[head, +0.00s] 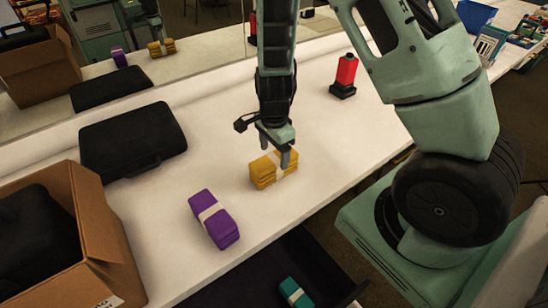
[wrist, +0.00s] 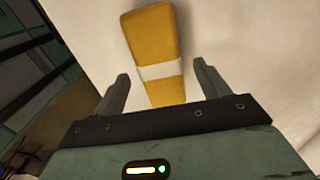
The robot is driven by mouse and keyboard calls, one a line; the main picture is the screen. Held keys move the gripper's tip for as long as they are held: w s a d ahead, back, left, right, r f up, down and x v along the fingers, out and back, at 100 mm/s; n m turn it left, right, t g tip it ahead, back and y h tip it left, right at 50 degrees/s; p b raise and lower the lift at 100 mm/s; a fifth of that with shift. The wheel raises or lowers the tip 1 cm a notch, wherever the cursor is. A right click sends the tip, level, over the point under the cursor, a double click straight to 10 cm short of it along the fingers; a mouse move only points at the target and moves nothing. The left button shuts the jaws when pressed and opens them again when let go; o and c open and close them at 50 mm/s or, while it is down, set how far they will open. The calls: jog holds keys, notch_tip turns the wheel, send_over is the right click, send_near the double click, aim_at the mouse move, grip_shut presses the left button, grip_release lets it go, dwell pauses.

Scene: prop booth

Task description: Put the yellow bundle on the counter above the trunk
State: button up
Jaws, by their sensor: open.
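The yellow bundle (head: 262,174) with a white band lies on the white counter (head: 225,120), near its front edge. My gripper (head: 275,152) points down at the bundle, its fingers overlapping it in the head view. In the wrist view the yellow bundle (wrist: 155,40) extends between and beyond the two parted fingers (wrist: 160,78), with a gap on each side. The gripper is open and holds nothing. A dark open container (head: 265,272), perhaps the trunk, shows below the counter's front edge with a teal bundle (head: 295,292) in it.
A purple bundle (head: 214,220) lies left of the yellow one. A black case (head: 132,140) and a cardboard box (head: 105,235) with dark contents stand further left. A red and black object (head: 344,78) stands at the back right. A mirror behind the counter repeats several things.

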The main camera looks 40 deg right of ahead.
aim_at(274, 158)
notch_tip(274, 158, up, 8)
jog(key=r+p, duration=0.1)
jog(key=s+a+r+n+y, duration=0.1)
jog(key=s+a+r+n, duration=0.25)
jog(key=a+n, duration=0.3)
jog(key=s+a+r+n+y, duration=0.1)
jog(key=s+a+r+n, duration=0.3)
jog(key=a, duration=0.3)
jog(key=s+a+r+n, duration=0.2)
jog(key=s+n, duration=0.4)
jog(key=n, duration=0.1)
jog(key=s+a+r+n+h, duration=0.1)
jog(key=s+a+r+n, duration=0.1)
jog(key=s+n, duration=0.4)
jog(key=shift+s+a+r+n, duration=0.25)
jog(key=shift+s+a+n, duration=0.1)
jog(key=shift+n, duration=0.8)
